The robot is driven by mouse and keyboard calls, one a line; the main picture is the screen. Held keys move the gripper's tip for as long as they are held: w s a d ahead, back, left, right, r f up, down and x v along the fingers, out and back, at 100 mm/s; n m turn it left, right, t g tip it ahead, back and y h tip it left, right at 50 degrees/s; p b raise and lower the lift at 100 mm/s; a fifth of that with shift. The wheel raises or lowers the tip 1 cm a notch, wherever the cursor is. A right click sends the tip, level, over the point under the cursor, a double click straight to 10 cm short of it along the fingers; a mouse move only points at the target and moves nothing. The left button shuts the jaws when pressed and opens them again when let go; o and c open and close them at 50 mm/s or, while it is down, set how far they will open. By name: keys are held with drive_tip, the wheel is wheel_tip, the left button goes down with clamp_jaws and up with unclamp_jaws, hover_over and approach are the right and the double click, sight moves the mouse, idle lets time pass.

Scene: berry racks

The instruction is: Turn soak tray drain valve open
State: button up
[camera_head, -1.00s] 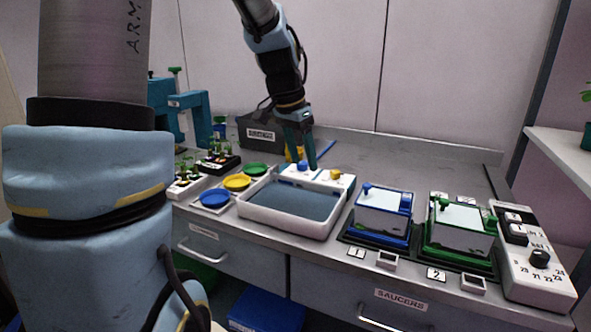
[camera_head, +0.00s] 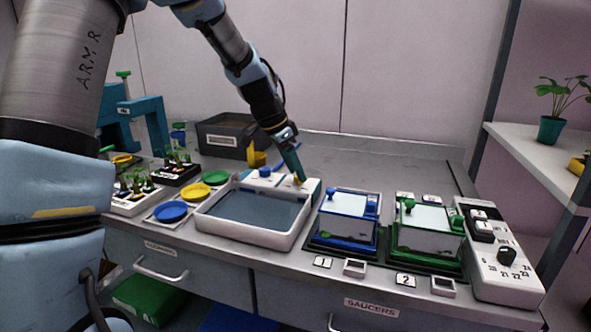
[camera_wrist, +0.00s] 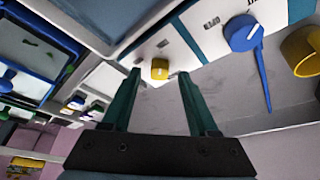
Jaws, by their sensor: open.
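The soak tray (camera_head: 205,222) is a white basin of grey-blue water in the middle of the bench. I cannot read which knob is the drain.
Blue (camera_head: 171,212), yellow and green saucers lie left of the tray. A blue-framed box (camera_head: 345,220) and a green-framed box (camera_head: 425,232) stand right of it, then a dial panel (camera_head: 500,265). A grey crate (camera_head: 222,140) and a yellow cup (camera_wrist: 303,50) are behind.

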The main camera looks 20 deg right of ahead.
drive_tip(key=shift+d+f, duration=0.25)
drive_tip(key=shift+f, duration=0.35)
clamp_jaws()
